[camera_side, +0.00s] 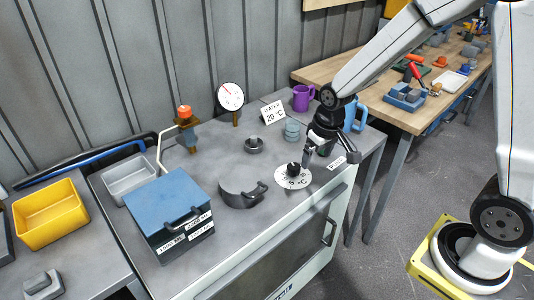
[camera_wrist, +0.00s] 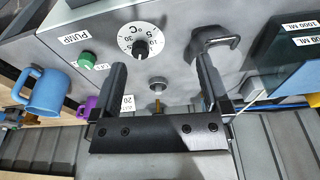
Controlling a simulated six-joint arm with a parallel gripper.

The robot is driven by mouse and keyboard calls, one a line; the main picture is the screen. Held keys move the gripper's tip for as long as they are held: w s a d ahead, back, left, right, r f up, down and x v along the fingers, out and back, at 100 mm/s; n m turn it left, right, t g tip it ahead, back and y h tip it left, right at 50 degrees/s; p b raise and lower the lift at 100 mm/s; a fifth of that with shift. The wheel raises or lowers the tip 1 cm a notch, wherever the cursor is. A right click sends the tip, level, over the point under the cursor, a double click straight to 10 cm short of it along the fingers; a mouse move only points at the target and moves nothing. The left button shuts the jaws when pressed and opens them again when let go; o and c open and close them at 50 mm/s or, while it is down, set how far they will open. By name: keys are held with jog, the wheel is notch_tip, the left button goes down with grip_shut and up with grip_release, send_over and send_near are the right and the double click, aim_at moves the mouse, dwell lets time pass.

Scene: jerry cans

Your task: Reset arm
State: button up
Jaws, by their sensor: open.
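My gripper (camera_side: 312,152) hangs above the right part of the grey bench, just behind and above the round temperature dial (camera_side: 288,180). In the wrist view my gripper (camera_wrist: 161,68) has its two black fingers wide apart with nothing held between them. The dial (camera_wrist: 151,35) with its black knob shows in the wrist view ahead of the fingers, apart from them. A small round grey knob-like piece (camera_wrist: 158,84) appears between the fingers, farther off on the bench. My arm reaches in from the right, its lower links clear of the bench.
A blue mug (camera_side: 353,117) and purple mug (camera_side: 302,98) stand behind my gripper. A dark-handled grey piece (camera_side: 238,198), a blue-lidded box (camera_side: 168,203) and a grey tray (camera_side: 122,185) lie left. A gauge (camera_side: 230,95) stands at the back. A wooden workbench (camera_side: 380,90) stands beyond.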

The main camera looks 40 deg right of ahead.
jog(key=s+a+r+n, duration=0.1)
jog(key=s+a, duration=0.1)
jog(key=s, duration=0.7)
jog(key=shift+a+r+t, duration=0.2)
jog(key=shift+t, duration=0.2)
dwell(0.5)
